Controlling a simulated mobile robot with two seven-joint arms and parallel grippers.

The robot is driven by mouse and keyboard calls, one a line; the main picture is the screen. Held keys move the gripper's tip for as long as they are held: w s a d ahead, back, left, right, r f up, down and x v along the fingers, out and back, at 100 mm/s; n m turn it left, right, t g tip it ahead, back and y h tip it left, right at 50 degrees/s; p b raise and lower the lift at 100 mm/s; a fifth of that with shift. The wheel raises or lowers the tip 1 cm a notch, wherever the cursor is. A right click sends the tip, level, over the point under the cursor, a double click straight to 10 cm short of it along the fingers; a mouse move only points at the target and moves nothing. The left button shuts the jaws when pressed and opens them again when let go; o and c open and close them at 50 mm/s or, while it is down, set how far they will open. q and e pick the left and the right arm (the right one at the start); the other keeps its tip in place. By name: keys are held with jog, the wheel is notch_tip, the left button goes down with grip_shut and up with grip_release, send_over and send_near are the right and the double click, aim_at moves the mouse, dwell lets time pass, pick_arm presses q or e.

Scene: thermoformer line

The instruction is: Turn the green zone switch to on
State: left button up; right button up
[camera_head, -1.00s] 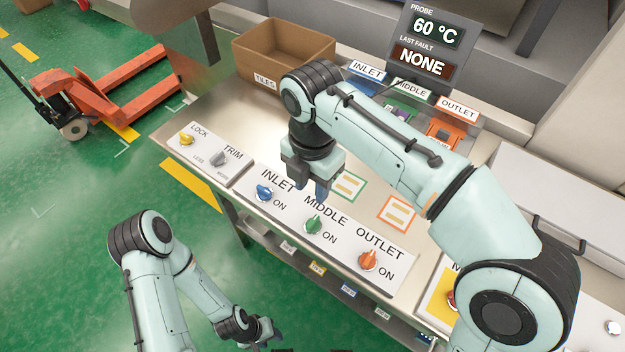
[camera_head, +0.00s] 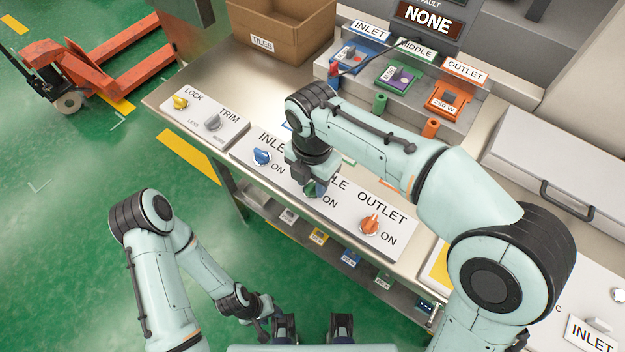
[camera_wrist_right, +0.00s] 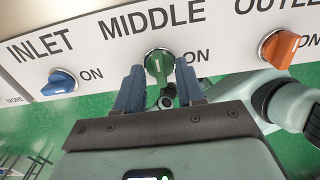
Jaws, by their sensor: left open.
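The green zone switch (camera_head: 312,189) is the middle knob on the white panel, under the word MIDDLE. In the right wrist view the green knob (camera_wrist_right: 159,65) has its grip roughly upright, and the word ON is to its right. My right gripper (camera_head: 311,182) is over this knob and partly hides it and its label. Its two blue fingers (camera_wrist_right: 159,80) are apart, one on each side of the knob; I cannot tell whether they touch it. My left gripper (camera_head: 270,318) is open and empty, low in the head view, away from the panel.
The blue inlet knob (camera_head: 262,157) and orange outlet knob (camera_head: 370,224) flank the green one. Yellow lock (camera_head: 181,103) and grey trim (camera_head: 212,122) knobs are further left. A cardboard tiles box (camera_head: 285,35) and coloured modules stand behind. Open green floor lies left.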

jog(key=shift+f, duration=0.15)
grip_shut()
pick_arm(q)
jog(key=shift+w+r, duration=0.15)
jog(key=shift+r, duration=0.1)
pick_arm(e)
jog(key=shift+m, duration=0.4)
jog(key=m+p, duration=0.1)
jog(key=m, duration=0.2)
jog(key=shift+p, duration=0.3)
jog(key=m+p, duration=0.1)
jog(key=m, duration=0.2)
jog(key=shift+m, duration=0.3)
jog(key=m, duration=0.5)
jog(key=shift+p, duration=0.35)
pick_arm(q)
jog(key=w+r, duration=0.1)
jog(key=r, duration=0.1)
jog(key=w+r, duration=0.1)
jog(key=shift+w+r, duration=0.15)
jog(key=shift+r, duration=0.25)
pick_arm(e)
jog(key=m, duration=0.5)
jog(key=shift+m, duration=0.4)
